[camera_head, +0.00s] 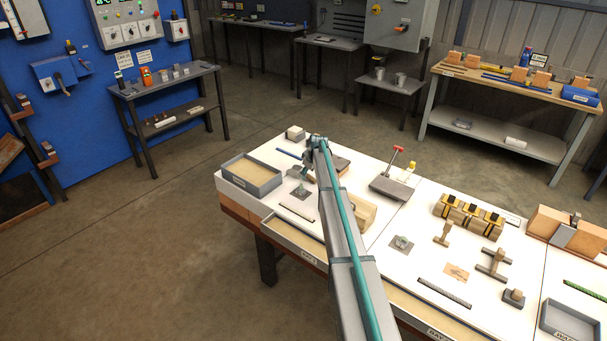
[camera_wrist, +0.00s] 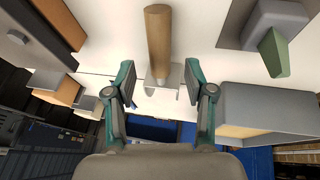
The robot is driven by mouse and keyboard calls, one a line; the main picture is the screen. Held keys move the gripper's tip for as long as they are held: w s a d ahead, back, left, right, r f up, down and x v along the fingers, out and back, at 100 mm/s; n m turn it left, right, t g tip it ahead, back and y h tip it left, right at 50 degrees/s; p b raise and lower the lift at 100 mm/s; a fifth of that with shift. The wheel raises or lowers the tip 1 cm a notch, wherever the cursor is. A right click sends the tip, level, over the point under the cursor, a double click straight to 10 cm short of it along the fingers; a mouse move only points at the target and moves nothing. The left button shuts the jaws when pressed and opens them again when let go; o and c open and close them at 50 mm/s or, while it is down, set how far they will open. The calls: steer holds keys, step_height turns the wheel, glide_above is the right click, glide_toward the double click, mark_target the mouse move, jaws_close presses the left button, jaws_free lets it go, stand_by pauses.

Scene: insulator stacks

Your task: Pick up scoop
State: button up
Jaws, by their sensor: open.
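The scoop (camera_wrist: 158,40) shows in the wrist view as a round wooden handle with a grey metal part (camera_wrist: 168,80) at its lower end. It lies over the white tabletop, in line with the gap between my fingers. My gripper (camera_wrist: 159,83) is open, with one teal-and-grey finger on each side of the metal part. I see no clear contact, and cannot tell the height left between them. In the head view my gripper (camera_head: 304,160) is low over the far left part of the bench, and my arm hides most of what is beneath it; I cannot make out the scoop there.
A grey tray (camera_head: 250,180) stands left of my gripper. A grey plate with a green upright piece (camera_head: 300,192) is close by, and the wrist view shows it at top right (camera_wrist: 274,45). A wooden block (camera_head: 362,213) stands right of my arm. Several other tools lie farther right.

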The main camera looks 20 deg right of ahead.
steer(key=shift+x, duration=1.2)
jaws_close()
steer(key=shift+r, duration=0.1)
steer(key=shift+r+b, duration=0.7)
steer(key=shift+r, duration=0.1)
steer(key=s+r+b, duration=0.5)
steer(key=s+r, duration=0.6)
steer(key=s, duration=0.3)
steer(key=shift+d+b, duration=0.2)
steer(key=shift+b, duration=0.1)
